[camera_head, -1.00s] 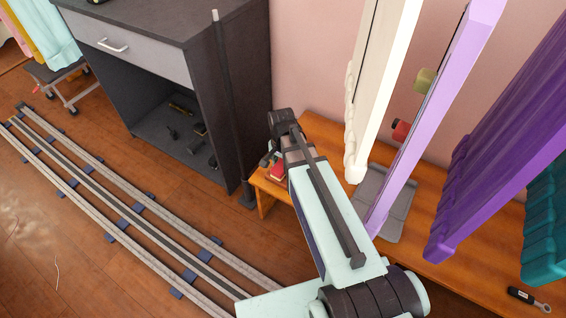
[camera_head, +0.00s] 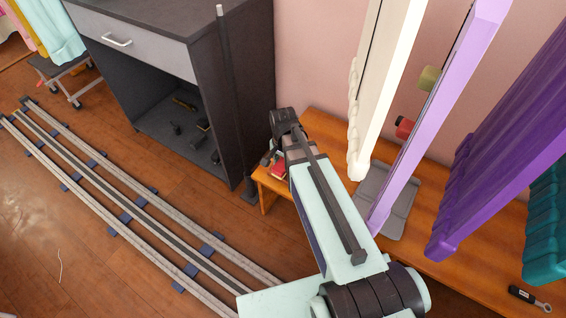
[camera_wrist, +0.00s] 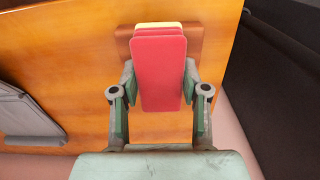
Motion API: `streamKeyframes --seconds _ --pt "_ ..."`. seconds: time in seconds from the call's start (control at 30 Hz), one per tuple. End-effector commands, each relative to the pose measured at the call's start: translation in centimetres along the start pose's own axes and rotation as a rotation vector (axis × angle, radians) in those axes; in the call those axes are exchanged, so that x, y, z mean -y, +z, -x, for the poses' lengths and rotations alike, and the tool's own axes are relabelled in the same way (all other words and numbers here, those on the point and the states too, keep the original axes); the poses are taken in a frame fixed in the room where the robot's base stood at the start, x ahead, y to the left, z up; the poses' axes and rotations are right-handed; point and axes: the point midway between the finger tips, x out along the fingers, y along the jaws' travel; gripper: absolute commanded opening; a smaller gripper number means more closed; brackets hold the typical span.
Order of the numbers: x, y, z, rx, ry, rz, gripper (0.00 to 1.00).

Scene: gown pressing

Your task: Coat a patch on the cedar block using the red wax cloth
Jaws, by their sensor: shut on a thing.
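My gripper (camera_wrist: 160,82) is shut on the red wax cloth (camera_wrist: 160,65), a flat red pad with a yellow edge showing at its top. The cloth stands between the two fingers in the wrist view. The brown cedar block (camera_wrist: 194,45) lies on the wooden bench (camera_wrist: 80,70), behind the cloth in the wrist view and partly covered by it. I cannot tell whether cloth and block touch. In the head view a bit of red (camera_head: 277,171) shows beside my gripper at the bench's left end; the block is hard to make out there.
A grey tray (camera_head: 402,215) lies on the bench to the right. White, lilac, purple and teal panels stand or hang over it. A dark cabinet (camera_head: 225,100) with a thin upright pole (camera_head: 232,90) is left of the bench. A small tool (camera_head: 528,297) lies far right.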

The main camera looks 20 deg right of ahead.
Motion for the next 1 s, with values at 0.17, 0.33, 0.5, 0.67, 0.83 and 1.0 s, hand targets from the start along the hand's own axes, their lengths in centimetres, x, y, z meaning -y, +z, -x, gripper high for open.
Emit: streamKeyframes --seconds 0.17,0.33,0.5,0.67,0.83,1.0 --pt "0.0 0.0 -0.5 0.0 0.0 0.0 0.06" --pt "0.0 0.0 -0.8 0.0 -0.001 0.0 0.06" --pt "0.0 0.1 -0.7 0.0 0.0 0.0 0.06" --pt "0.0 1.0 -0.8 0.0 0.0 0.002 0.06" --pt "-0.1 1.9 -0.9 0.002 0.001 0.0 0.06" --pt "0.0 1.9 -1.0 0.003 0.001 0.0 0.06"
